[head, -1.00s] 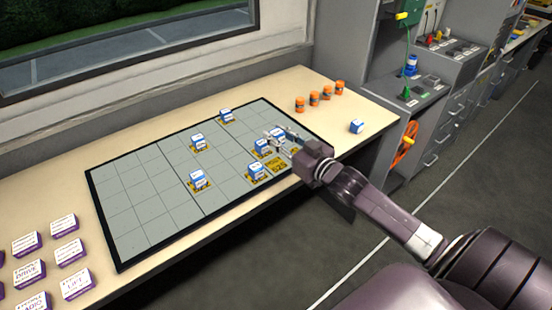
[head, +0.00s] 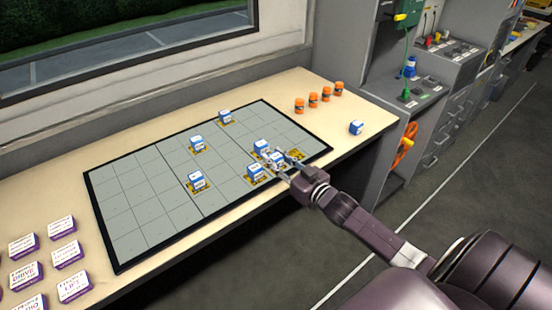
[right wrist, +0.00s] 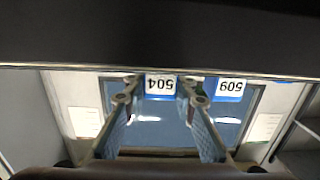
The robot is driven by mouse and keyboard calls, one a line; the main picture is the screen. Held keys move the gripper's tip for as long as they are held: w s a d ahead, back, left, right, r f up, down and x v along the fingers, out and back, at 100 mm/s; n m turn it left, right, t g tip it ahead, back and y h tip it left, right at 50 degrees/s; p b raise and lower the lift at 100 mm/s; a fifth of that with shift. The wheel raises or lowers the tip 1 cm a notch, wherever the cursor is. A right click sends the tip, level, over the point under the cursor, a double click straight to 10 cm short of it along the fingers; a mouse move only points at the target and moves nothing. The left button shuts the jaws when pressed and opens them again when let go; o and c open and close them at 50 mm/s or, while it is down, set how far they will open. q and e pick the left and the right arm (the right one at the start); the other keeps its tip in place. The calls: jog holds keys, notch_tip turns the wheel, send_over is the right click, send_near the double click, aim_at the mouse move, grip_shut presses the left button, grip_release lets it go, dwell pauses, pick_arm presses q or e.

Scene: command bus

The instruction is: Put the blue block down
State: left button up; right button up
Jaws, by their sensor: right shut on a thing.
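My right gripper (head: 281,160) is shut on a small blue block (head: 277,159) with a white top, over the right part of the grey gridded board (head: 135,214). Yellow marked patches show beside and under the block. Whether its underside touches the board I cannot tell. In the right wrist view, a blue and white block (right wrist: 160,86) with an upside-down number shows between the fingertips (right wrist: 158,92). A second numbered block (right wrist: 231,87) is to its right. My left gripper is not in view.
Similar blocks stand close to the gripper (head: 256,172) (head: 262,147) and farther left on the board. Several orange cylinders (head: 313,95) and a loose blue block (head: 356,127) are on the table behind. White and purple cards (head: 70,254) lie at left. The board's left half is clear.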

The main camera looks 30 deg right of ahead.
jog(key=o, duration=1.1)
jog(key=shift+o, duration=0.2)
jog(key=shift+r, duration=0.1)
jog(key=s+d, duration=0.1)
jog(key=s, duration=1.1)
jog(key=shift+r, duration=0.35)
